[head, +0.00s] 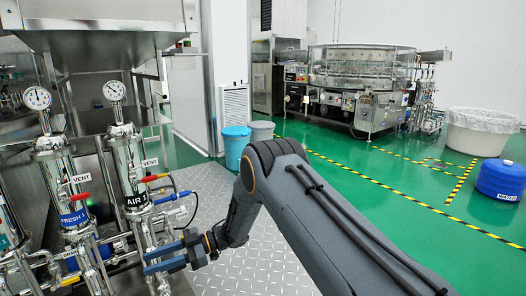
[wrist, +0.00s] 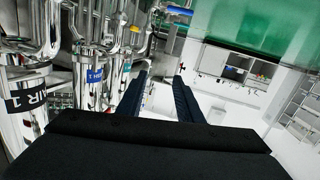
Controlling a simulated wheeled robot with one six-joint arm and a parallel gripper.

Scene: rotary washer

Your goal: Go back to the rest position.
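My gripper (head: 148,260) is at the lower left in the head view, at the end of my dark grey arm. Its two blue fingers point left, by the lower pipes of the steel AIR 1 filter housing (head: 128,165). I cannot tell whether they touch the pipes. In the wrist view the two dark fingers of my gripper (wrist: 160,78) stand apart with a clear gap and nothing held between them. The AIR 1 label (wrist: 27,98) shows at the left of the wrist view.
A FRESH 1 housing (head: 72,200) with a gauge stands left of AIR 1. Valves with red, blue and yellow handles stick out nearby. A blue bin (head: 236,145), the rotary washer (head: 362,85) and a blue WATER drum (head: 500,180) stand farther off. Green floor between is clear.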

